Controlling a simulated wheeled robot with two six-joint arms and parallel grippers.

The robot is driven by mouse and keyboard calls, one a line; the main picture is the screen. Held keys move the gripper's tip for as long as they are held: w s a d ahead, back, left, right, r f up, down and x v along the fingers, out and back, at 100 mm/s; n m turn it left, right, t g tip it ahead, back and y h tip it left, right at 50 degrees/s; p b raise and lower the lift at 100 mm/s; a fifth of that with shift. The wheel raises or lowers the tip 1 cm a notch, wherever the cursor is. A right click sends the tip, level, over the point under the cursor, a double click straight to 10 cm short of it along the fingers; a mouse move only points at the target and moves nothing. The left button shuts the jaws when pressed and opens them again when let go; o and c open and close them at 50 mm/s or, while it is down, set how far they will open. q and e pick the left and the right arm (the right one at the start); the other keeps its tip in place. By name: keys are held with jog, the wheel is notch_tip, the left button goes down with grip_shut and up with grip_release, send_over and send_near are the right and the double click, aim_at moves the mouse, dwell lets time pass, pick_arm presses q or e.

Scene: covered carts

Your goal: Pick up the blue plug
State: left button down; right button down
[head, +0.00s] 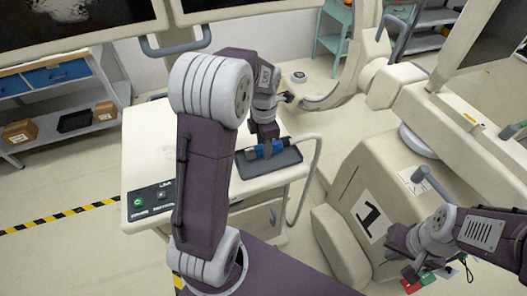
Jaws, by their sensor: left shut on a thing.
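The blue plug (265,150) lies on its side in or just above a dark grey tray (283,165) on the cart top. A pale cable runs from its right end and loops down the cart's side. My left gripper (264,139) points down over the plug and is shut on its middle. Its fingertips are small and partly hidden against the plug. My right gripper (398,240) is at the lower right, far from the plug, in front of the beige machine; its jaws are too unclear to read.
The beige cart (145,135) carries a black panel (152,201) with a green button. A beige machine marked "1" (368,215) stands to the right, with red and green tags (420,281) near my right arm. Shelves (60,100) stand at left; a yellow-black floor stripe (60,220) crosses open floor.

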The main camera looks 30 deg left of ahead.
pick_arm(q)
jog(key=w+d+r+p, duration=0.1)
jog(key=w+d+r, duration=0.6)
jog(key=d+r, duration=0.1)
jog(key=shift+d, duration=0.7)
